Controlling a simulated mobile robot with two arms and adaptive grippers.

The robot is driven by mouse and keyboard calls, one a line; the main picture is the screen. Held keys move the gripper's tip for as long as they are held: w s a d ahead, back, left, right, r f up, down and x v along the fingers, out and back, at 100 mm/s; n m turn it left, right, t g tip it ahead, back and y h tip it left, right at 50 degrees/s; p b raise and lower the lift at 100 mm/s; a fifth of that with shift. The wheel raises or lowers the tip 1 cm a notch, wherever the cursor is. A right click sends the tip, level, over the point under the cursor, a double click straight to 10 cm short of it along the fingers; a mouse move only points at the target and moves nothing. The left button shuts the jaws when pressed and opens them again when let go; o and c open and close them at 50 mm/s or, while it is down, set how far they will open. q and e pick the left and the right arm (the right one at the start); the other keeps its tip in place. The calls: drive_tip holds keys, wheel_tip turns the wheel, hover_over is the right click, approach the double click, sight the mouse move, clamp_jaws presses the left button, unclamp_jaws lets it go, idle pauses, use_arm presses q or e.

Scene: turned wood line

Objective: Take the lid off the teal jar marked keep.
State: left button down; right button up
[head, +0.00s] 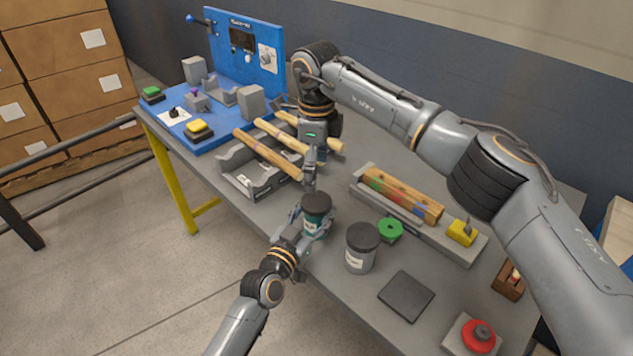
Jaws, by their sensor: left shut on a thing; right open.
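The teal jar (314,225) stands on the table near its front edge, with a dark lid (316,202) on top. Its pale label shows, but I cannot read the writing. My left gripper (312,226) is shut around the body of the teal jar from the front. My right gripper (310,180) points down just above the lid. It is open and empty, and I cannot tell whether its fingertips touch the lid.
A grey jar (359,254) with a dark lid stands right of the teal jar, beside a green ring (390,230). A grey rack (245,172) with wooden spindles is behind left. A dark pad (406,296) and a red button (478,335) are at the front right.

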sight(316, 201)
drive_tip(key=m, duration=0.9)
drive_tip(key=shift+m, duration=0.3)
drive_tip(key=m, duration=0.3)
drive_tip(key=shift+m, duration=0.4)
drive_tip(key=m, duration=0.3)
drive_tip(key=shift+m, duration=0.4)
drive_tip(key=m, duration=0.3)
drive_tip(key=shift+m, duration=0.3)
drive_tip(key=m, duration=0.3)
drive_tip(key=shift+m, duration=0.4)
drive_tip(key=m, duration=0.3)
drive_tip(key=shift+m, duration=0.4)
drive_tip(key=m, duration=0.4)
drive_tip(key=shift+f+m, duration=0.4)
drive_tip(key=shift+f, duration=3.6)
